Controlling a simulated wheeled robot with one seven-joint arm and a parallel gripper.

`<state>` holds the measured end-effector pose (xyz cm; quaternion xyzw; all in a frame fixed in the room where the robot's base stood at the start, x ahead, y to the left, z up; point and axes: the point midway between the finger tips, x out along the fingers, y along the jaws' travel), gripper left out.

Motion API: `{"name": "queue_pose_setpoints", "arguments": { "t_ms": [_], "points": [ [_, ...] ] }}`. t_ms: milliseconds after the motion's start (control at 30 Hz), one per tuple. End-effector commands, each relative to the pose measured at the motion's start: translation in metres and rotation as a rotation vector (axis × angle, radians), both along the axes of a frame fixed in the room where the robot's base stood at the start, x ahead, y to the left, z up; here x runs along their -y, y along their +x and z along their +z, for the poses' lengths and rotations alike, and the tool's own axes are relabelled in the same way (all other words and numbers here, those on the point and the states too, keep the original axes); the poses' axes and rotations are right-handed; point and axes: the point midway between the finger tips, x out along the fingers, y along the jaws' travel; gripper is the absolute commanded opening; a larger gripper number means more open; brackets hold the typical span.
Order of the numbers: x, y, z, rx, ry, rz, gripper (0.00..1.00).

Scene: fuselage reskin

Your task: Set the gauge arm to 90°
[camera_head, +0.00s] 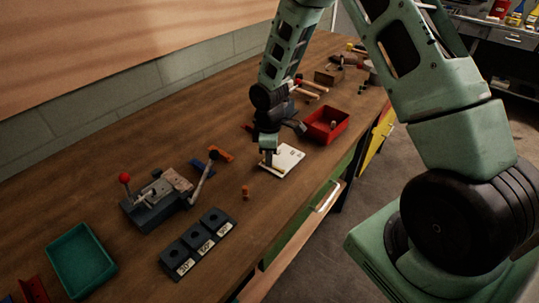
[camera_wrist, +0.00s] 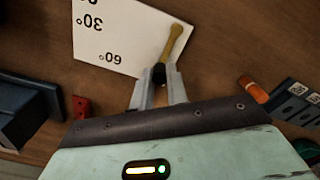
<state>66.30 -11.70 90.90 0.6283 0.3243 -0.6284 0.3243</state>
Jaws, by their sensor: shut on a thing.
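The gauge is a white plate (camera_head: 291,157) on the bench, with degree marks; in the wrist view the plate (camera_wrist: 125,38) shows 30° and 60° upside down, and part of another label at its top edge. The tan gauge arm (camera_wrist: 176,42) lies along the plate's right edge, its dark end between my fingertips. My gripper (camera_wrist: 160,78) is shut on that end, close to the 60° label. In the head view my gripper (camera_head: 269,160) points down at the plate's left edge and hides part of it. No 90° label is readable on the plate.
A red bin (camera_head: 342,130) stands just behind the plate. A clamp device with a red knob (camera_head: 125,178) and a green tray (camera_head: 58,247) are farther left.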

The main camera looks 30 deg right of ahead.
Motion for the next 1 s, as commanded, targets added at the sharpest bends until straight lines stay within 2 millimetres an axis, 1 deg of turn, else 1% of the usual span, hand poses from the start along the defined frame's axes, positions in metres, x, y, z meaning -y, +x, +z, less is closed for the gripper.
{"name": "queue_pose_setpoints", "arguments": {
  "t_ms": [200, 233, 300, 567, 667, 767, 867, 1000],
  "points": [
    [-0.001, 0.0, 0.0, 0.0, 0.0, 0.001, 0.0],
    [-0.001, 0.0, 0.0, 0.0, 0.0, 0.001, 0.21],
    [-0.001, 0.0, 0.0, 0.0, 0.0, 0.001, 0.38],
    [0.0, 0.0, 0.0, 0.0, 0.0, 0.0, 0.38],
    [0.0, 0.0, 0.004, 0.001, 0.0, -0.001, 0.38],
    [0.0, 0.001, 0.016, 0.003, 0.0, -0.003, 0.38],
    [0.0, 0.001, 0.035, 0.006, 0.0, -0.002, 0.38],
    [0.001, 0.002, 0.068, 0.007, 0.0, -0.003, 0.38]
  ]
}}
